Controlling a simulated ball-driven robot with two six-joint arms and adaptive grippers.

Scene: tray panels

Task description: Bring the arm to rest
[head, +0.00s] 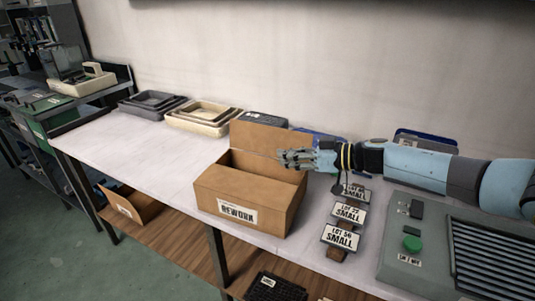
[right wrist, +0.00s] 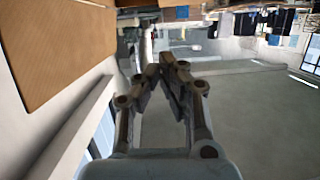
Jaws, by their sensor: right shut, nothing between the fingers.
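My right arm (head: 425,165) reaches in from the right, and its right gripper (head: 282,158) is over the right part of the open cardboard box marked REWORK (head: 245,213). The gripper is shut and empty; its fingertips meet in the right wrist view (right wrist: 167,66). In the head view it is in front of the box's raised back flap (head: 262,138); I cannot tell whether it touches the cardboard. My left gripper is not in view.
Several small labelled stands, the nearest marked SMALL (head: 341,237), line up right of the box. A grey panel with a green button (head: 412,243) is at the right. Grey trays (head: 152,104) and cream trays (head: 203,116) stand at the back. The table's left part is clear.

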